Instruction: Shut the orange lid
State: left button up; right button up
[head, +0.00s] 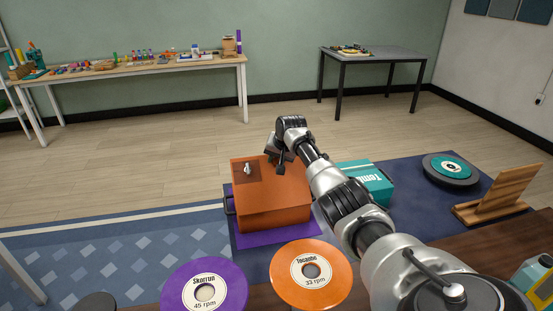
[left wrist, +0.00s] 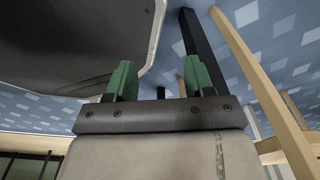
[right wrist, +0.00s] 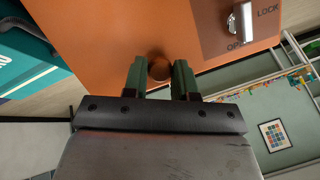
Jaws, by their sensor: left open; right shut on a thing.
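The orange box (head: 272,219) stands on a purple mat on the floor rug. Its orange lid (head: 285,190) covers the top; I cannot tell if a gap is left under it. A silver latch (head: 248,169) on a brown plate sits on the lid, and the right wrist view shows the latch (right wrist: 243,20) beside the words OPEN and LOCK. My right gripper (right wrist: 160,75) is shut on a round brown knob (right wrist: 159,68) on the lid. The arm partly hides this area in the head view. My left gripper (left wrist: 155,85) is open and empty, seen only in its wrist view.
A teal box (head: 365,183) stands right of the orange box, behind my arm. Purple (head: 180,287) and orange (head: 292,287) record discs lie in front. A wooden stand (head: 497,195) and a dark disc (head: 451,172) are at right. The floor behind is clear.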

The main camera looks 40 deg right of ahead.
jog(key=shift+w+d+f+b, duration=0.15)
jog(key=shift+f+b, duration=0.1)
jog(key=shift+b, duration=0.35)
grip_shut()
jog(key=w+f+b, duration=0.1)
jog(key=b, duration=0.1)
jog(key=shift+d+b, duration=0.2)
jog(key=shift+b, duration=0.1)
jog(key=b, duration=0.4)
jog(key=w+d+f+b, duration=0.1)
jog(key=b, duration=0.3)
jog(key=shift+w+f, duration=0.1)
jog(key=shift+w, duration=0.2)
jog(key=shift+b, duration=0.65)
pick_arm(q)
jog(key=w+d+f, duration=0.2)
jog(key=w+f, duration=0.5)
jog(key=w, duration=0.2)
jog(key=shift+f+t, duration=0.15)
jog(key=shift+t, duration=0.15)
jog(key=shift+w, duration=0.1)
pick_arm(e)
jog(key=o, duration=1)
grip_release()
jog(key=shift+c, duration=0.2)
jog(key=shift+r, duration=0.25)
